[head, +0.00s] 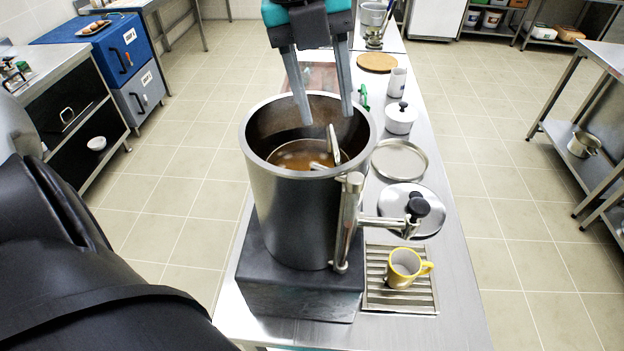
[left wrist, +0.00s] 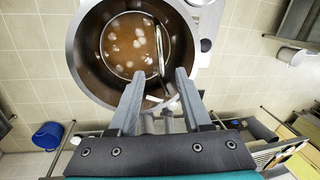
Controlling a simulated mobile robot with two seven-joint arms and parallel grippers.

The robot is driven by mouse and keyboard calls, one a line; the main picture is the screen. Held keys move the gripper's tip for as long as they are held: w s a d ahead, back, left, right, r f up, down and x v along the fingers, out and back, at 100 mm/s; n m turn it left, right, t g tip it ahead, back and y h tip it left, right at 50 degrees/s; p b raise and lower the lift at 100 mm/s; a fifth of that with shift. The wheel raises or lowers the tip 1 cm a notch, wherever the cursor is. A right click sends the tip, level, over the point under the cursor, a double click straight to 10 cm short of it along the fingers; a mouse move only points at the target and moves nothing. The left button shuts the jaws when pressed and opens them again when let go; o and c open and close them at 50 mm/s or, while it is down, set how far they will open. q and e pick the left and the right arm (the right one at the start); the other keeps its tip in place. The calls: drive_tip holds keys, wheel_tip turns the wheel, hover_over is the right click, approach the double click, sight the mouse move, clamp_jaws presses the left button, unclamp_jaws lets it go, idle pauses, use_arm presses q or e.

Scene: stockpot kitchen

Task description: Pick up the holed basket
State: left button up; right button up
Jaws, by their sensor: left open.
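A tall steel stockpot (head: 290,215) stands on a dark block on the counter, with brown liquid and pale round pieces inside. A thin rim ring and an upright metal handle (head: 333,145) show in the liquid; they seem to be the holed basket, whose holes and body are hidden. The handle also shows in the left wrist view (left wrist: 160,48), with the ring around the pale pieces. My left gripper (head: 325,114) is open and empty, pointing down over the pot's far side. In the left wrist view its fingertips (left wrist: 159,76) are apart, near the handle. My right gripper is not in view.
A tap (head: 348,210) is on the pot's right front. A yellow mug (head: 404,268) stands on a slatted drip grate (head: 375,304). A lid (head: 400,226), a round tray (head: 399,146) and a white lidded pot (head: 399,122) lie along the counter's right side.

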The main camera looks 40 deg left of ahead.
sight(335, 141)
use_arm(q)
drive_tip(key=shift+w+d+f+p, duration=0.15)
drive_tip(key=shift+f, duration=0.65)
drive_tip(key=shift+w+d+f+p, duration=0.1)
drive_tip(key=shift+w+f+p, duration=0.05)
drive_tip(key=shift+f, duration=0.7)
drive_tip(key=shift+w+d+f+p, duration=0.15)
drive_tip(key=shift+f, duration=0.65)
clamp_jaws()
